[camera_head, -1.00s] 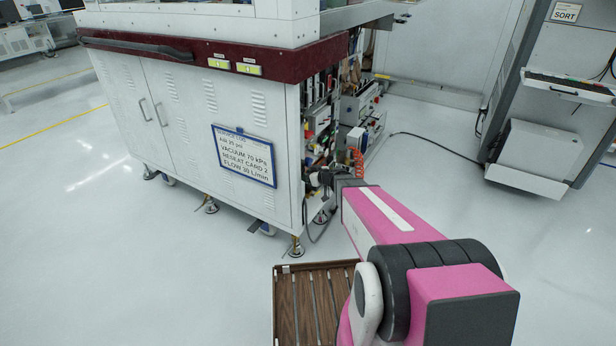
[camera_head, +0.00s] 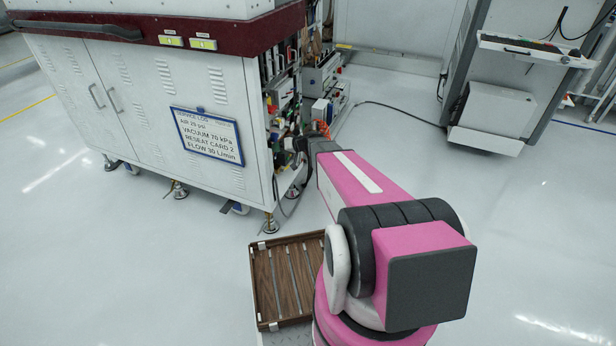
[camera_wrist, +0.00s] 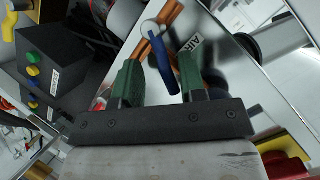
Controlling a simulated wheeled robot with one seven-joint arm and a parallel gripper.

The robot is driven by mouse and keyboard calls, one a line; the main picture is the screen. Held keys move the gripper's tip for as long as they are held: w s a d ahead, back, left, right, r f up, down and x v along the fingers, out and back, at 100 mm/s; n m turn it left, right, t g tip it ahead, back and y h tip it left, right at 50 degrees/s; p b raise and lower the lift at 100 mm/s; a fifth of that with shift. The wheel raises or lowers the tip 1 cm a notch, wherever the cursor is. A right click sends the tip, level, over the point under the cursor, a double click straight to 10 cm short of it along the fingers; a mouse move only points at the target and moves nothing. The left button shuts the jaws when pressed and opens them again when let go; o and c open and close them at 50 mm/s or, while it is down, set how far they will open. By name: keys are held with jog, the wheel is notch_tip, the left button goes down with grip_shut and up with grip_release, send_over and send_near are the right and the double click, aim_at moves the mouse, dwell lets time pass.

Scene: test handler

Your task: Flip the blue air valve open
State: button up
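In the wrist view, the blue air valve handle (camera_wrist: 161,62) is a slim blue lever running from a round pale pivot at the top down between my fingers. A plate marked AIR (camera_wrist: 190,43) is just right of it. My gripper (camera_wrist: 160,84) has two green-padded fingers standing apart, one on each side of the lever. The lever's lower end is close to the right finger; I cannot tell whether they touch. In the head view, my gripper (camera_head: 298,144) is at the open end of the white cabinet (camera_head: 90,95), and the valve is not distinguishable there.
Copper pipes (camera_wrist: 170,12) run behind the lever. A black box with coloured buttons (camera_wrist: 50,65) is at left, and a red part (camera_wrist: 287,166) at lower right. In the head view, a wooden tray (camera_head: 262,290) is beside my arm. Clear floor lies at right.

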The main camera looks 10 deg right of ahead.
jog(key=s+d+f+m+g+y, duration=0.1)
jog(key=d+m+g+y, duration=0.25)
jog(key=d+m, duration=0.55)
jog(key=s+a+r+n+g+h, duration=0.1)
jog(key=s+a+n+g+h, duration=0.15)
jog(key=s, duration=0.45)
jog(key=s+a+r+n+g+h, duration=0.1)
jog(key=s+a+n+h, duration=0.1)
jog(key=s+h, duration=0.35)
jog(key=s+d+r+h, duration=0.1)
jog(key=s+r+h, duration=0.2)
jog(key=s, duration=0.4)
jog(key=s+d+r+n+h, duration=0.1)
jog(key=s+r+h, duration=0.2)
jog(key=s, duration=0.4)
jog(key=shift+s+d+t+h, duration=0.25)
jog(key=shift+t+h, duration=0.15)
jog(key=shift+h, duration=0.15)
